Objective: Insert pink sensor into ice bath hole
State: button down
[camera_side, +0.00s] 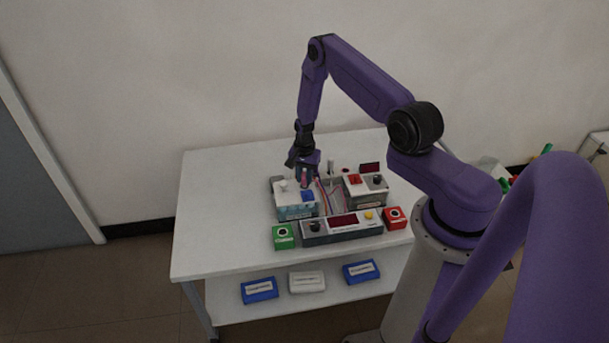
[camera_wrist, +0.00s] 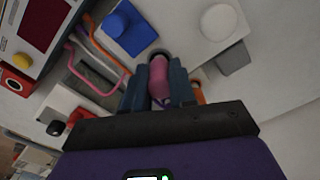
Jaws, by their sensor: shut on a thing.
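My gripper (camera_side: 304,174) is above the back of the white-topped ice bath box (camera_side: 296,213) in the side view. In the wrist view my gripper (camera_wrist: 159,90) is shut on the pink sensor (camera_wrist: 158,77), which sits between the two dark fingers. The sensor's far end is at a dark round hole (camera_wrist: 160,54) in the white top of the box. I cannot tell whether the tip is inside the hole or just over it. A blue block (camera_wrist: 128,27) and a pale knob (camera_wrist: 224,37) are on the box top on either side of the hole.
A second box (camera_side: 365,190) with a red part stands to the right. A control panel (camera_side: 342,228) lies in front, between a green block (camera_side: 284,236) and a red block (camera_side: 396,217). Pink and orange cables (camera_wrist: 92,45) run beside the ice bath. The table's left side is clear.

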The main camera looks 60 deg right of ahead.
jog(key=shift+f, duration=0.55)
jog(key=shift+c, duration=2.3)
grip_release()
jog(key=shift+r, duration=0.1)
jog(key=shift+r, duration=3.2)
